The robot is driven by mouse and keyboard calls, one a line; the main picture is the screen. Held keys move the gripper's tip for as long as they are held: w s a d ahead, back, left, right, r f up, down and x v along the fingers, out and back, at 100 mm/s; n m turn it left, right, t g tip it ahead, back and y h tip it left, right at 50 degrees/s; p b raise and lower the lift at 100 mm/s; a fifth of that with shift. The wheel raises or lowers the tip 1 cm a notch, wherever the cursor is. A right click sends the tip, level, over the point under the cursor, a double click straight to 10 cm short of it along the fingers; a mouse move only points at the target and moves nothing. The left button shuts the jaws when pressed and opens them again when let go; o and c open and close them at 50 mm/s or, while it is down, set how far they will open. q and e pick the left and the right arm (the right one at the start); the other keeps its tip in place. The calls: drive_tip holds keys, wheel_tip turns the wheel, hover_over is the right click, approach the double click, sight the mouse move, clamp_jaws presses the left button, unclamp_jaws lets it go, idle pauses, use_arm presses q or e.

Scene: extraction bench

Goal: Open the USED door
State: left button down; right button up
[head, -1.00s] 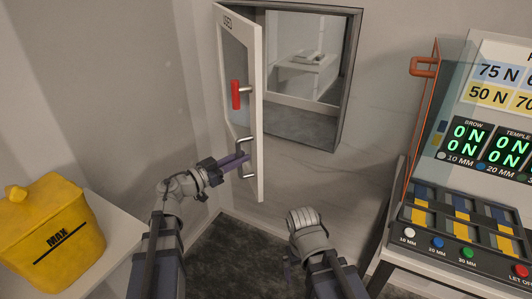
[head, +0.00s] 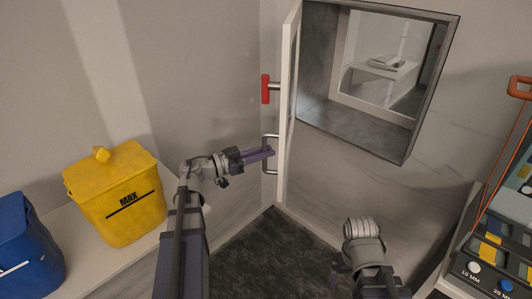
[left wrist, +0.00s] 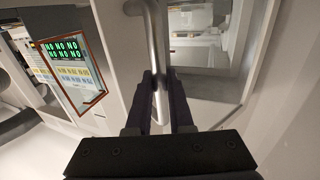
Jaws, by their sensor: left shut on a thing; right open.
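The USED door (head: 288,110) stands swung open at the left side of the wall opening and shows nearly edge-on in the head view. Its metal bar handle (head: 265,139) is low on the door, and a red latch handle (head: 265,89) sits above it. My left gripper (head: 267,153) is shut on the bar handle. In the left wrist view, the fingers of my left gripper (left wrist: 160,90) are on either side of the bar (left wrist: 160,40). My right gripper (head: 362,232) is open and empty, below the opening and away from the door. Its fingertips are hard to see.
The wall opening (head: 407,150) is uncovered, with a pale room behind it. A yellow MAX bin (head: 120,195) and a blue bin (head: 25,245) stand on a ledge at the left. A console (head: 490,255) is at the right. Dark floor (head: 265,245) lies between my arms.

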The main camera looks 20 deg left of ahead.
use_arm(q)
drive_tip(key=c, duration=0.8)
unclamp_jaws()
